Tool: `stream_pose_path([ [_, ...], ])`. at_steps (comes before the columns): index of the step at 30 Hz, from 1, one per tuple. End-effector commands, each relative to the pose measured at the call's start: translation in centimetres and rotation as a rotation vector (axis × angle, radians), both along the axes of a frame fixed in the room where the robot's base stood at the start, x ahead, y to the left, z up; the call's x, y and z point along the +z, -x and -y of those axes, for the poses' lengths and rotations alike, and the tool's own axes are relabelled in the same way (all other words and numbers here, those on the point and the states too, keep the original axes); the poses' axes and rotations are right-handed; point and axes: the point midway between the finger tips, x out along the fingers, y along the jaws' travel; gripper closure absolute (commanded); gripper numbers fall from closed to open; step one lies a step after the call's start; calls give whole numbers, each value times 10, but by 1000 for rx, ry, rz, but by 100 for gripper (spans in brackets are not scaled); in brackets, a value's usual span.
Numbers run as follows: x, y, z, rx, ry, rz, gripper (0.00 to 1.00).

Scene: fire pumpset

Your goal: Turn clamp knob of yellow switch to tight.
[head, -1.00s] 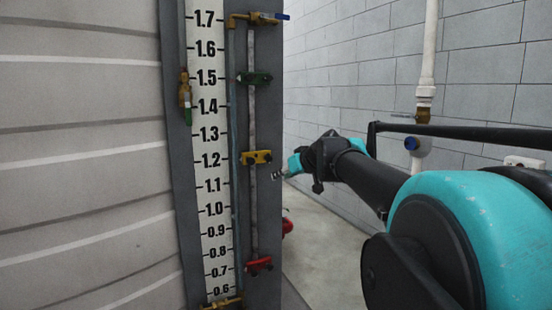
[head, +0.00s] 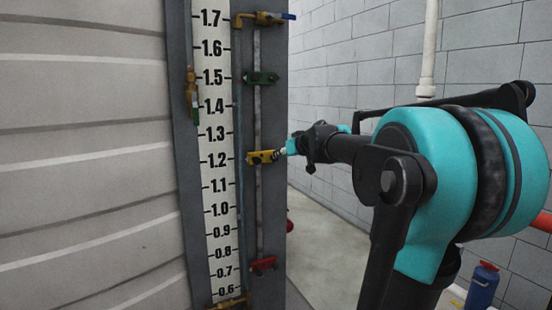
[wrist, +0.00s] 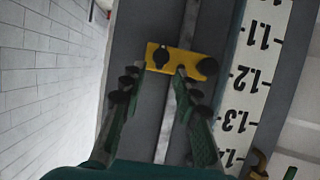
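The yellow switch (head: 262,157) is a yellow bar on the gauge board beside the 1.2 mark. In the wrist view the yellow switch (wrist: 185,62) has a black winged knob (wrist: 160,56) on its left part and a round black knob (wrist: 208,67) at its right end. My gripper (head: 284,152) is at the switch's right end in the head view. In the wrist view my gripper (wrist: 158,74) is open, its fingertips at the bar's lower edge, one on each side of the winged knob. I cannot tell whether they touch it.
A green switch (head: 260,78) is above and a red switch (head: 263,264) below on the same vertical rod. A brass valve (head: 191,92) is left of the scale (head: 214,130). A blue cylinder (head: 482,285) stands at lower right.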

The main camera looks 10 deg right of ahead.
Motion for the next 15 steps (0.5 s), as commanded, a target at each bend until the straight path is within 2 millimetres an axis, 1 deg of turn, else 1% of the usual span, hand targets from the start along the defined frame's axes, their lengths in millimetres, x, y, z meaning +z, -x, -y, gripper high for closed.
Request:
stream_pose_path([
  [1, -4, -9, -4, 2, 0, 0, 69],
  [6, -14, -32, -11, 1, 0, 0, 69],
  [9, -18, -43, -14, 1, 1, 0, 69],
  [15, -24, -53, -18, 1, 0, 0, 69],
])
